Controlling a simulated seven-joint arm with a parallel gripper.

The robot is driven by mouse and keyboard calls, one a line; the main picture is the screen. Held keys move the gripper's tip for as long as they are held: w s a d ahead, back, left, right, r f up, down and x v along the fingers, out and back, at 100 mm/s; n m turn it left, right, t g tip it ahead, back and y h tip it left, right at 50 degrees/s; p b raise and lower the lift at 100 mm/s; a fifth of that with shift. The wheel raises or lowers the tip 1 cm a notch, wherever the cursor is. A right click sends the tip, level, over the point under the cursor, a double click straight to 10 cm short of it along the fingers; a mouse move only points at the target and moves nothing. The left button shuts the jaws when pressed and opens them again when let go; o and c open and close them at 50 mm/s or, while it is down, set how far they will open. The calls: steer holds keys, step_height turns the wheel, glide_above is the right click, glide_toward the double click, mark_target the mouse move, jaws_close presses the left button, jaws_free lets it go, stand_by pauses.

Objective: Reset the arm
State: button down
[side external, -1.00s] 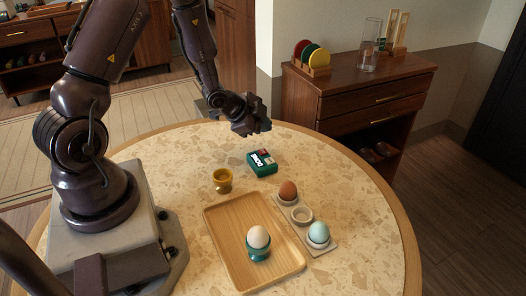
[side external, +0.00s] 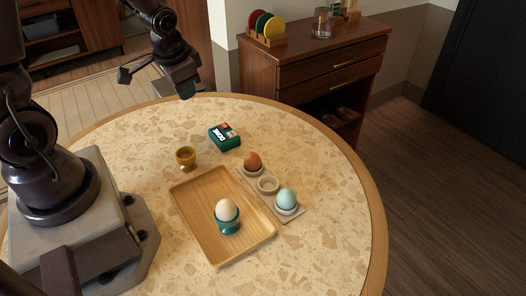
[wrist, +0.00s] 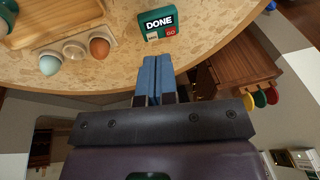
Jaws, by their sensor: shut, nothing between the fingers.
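My gripper (side external: 186,92) is over the far edge of the round table (side external: 310,150), clear of everything on it. In the wrist view its blue fingers (wrist: 155,75) are together with nothing between them. A green box marked DONE (side external: 224,137), with a red GO part, lies on the table near the gripper; it also shows in the wrist view (wrist: 158,23), just beyond the fingertips. A white egg (side external: 227,210) stands in a teal cup (side external: 229,227) on the wooden tray (side external: 190,205).
A holder beside the tray carries a brown egg (side external: 252,161) and a pale blue egg (side external: 286,199), with an empty middle cup (side external: 268,185). A mustard cup (side external: 186,158) stands behind the tray. A wooden cabinet (side external: 315,70) is beyond the table. The table's right side is clear.

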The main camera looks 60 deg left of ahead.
steer(key=s+d+r+t+h, duration=0.1)
steer(key=s+d+r, duration=0.3)
steer(key=d+r, duration=0.2)
steer(key=s+d+r+t, duration=0.2)
steer(key=s+d+r, duration=0.2)
steer(key=r, duration=0.6)
steer(key=shift+s+d+r+h, duration=0.3)
steer(key=shift+d+h, duration=0.1)
steer(key=shift+d, duration=0.85)
